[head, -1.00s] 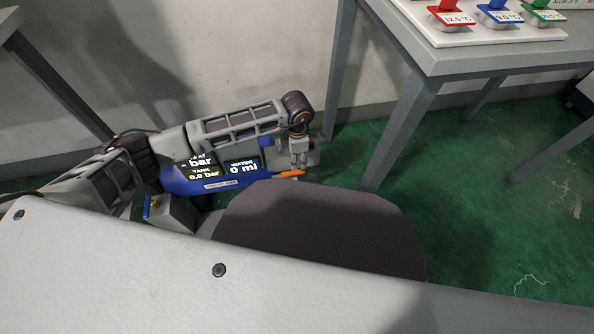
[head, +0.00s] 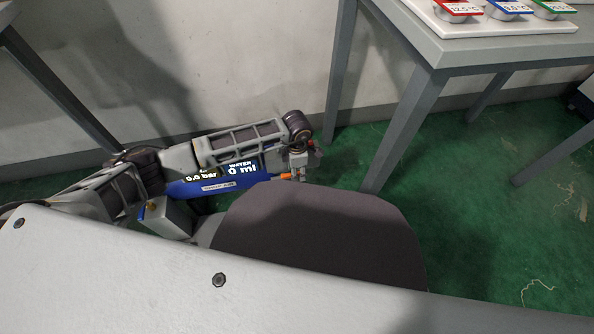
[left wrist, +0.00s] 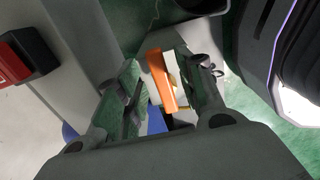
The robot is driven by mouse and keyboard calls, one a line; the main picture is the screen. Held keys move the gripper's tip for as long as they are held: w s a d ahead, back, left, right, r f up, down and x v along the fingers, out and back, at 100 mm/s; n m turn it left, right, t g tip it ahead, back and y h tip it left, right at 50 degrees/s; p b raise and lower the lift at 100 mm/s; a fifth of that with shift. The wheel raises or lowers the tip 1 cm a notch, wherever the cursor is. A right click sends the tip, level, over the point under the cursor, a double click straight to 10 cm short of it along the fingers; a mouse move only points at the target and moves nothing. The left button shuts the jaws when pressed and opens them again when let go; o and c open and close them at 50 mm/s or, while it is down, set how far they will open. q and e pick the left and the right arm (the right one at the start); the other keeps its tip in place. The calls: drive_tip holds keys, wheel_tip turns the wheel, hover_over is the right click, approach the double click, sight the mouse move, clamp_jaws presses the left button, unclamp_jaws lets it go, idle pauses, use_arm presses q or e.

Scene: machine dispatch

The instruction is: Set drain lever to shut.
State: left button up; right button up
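The orange drain lever (head: 286,177) shows as a small strip below my left gripper (head: 298,170) in the head view, mostly hidden there. In the left wrist view the orange lever (left wrist: 161,78) lies between the two fingers of my left gripper (left wrist: 163,85), with gaps beside it. The fingers look open and not closed on it. The machine's blue panel (head: 205,187) sits behind my left arm; its display (head: 242,169) reads water 0 ml, and another readout shows 0.0 bar. My right gripper is not in view.
A grey table (head: 440,52) at the upper right carries a white board (head: 490,29) with red, blue and green labelled items. A red and black block (left wrist: 28,57) shows at the left of the left wrist view. Green floor lies open beneath the table.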

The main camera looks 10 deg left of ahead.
use_arm(q)
drive_tip(key=shift+c, duration=0.5)
clamp_jaws()
